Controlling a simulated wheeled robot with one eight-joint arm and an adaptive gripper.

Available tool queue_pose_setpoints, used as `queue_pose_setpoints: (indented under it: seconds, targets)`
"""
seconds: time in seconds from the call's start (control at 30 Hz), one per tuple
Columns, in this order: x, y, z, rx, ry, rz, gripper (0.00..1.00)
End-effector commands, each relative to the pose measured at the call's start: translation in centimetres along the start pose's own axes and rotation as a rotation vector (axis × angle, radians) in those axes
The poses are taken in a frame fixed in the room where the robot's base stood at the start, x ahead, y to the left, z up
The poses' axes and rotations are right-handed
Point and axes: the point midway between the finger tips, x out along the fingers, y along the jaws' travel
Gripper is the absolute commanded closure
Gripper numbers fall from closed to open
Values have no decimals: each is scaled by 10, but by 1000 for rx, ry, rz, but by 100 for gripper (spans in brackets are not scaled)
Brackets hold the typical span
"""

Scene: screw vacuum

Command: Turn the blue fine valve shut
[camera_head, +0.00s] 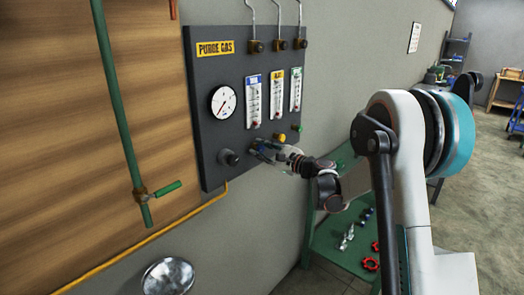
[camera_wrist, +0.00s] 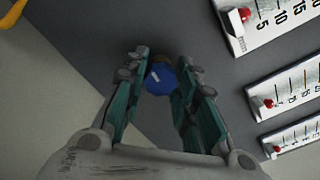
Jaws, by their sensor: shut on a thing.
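The blue fine valve is a small round knob (camera_wrist: 161,79) with a white mark on its face, mounted on the dark grey panel. In the wrist view it sits between the fingertips of my gripper (camera_wrist: 163,84). The fingers are shut on the knob, one on each side. In the head view my gripper (camera_head: 262,150) reaches the lower part of the purge gas panel (camera_head: 220,62), below the blue-topped flow meter (camera_head: 253,101). The knob is mostly hidden there by the fingers.
A yellow knob (camera_head: 279,139) and a green knob (camera_head: 297,129) are close to the right of my gripper. A black knob (camera_head: 230,158) is to its left. A round gauge (camera_head: 223,102) is above. A green table (camera_head: 342,247) with red handwheels stands below right.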

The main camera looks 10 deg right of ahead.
Motion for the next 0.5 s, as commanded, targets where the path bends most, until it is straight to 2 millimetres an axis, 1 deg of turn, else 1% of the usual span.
queue_pose_setpoints:
  seconds: [0.03,0.07,0.1,0.13,0.5]
  targets:
    - [0,1,-1,-1,1,1,71]
    - [0,1,-1,-1,1,1,65]
    - [0,1,-1,-1,1,1,56]
    - [0,1,-1,-1,1,1,53]
    - [-3,0,0,-1,1,0,53]
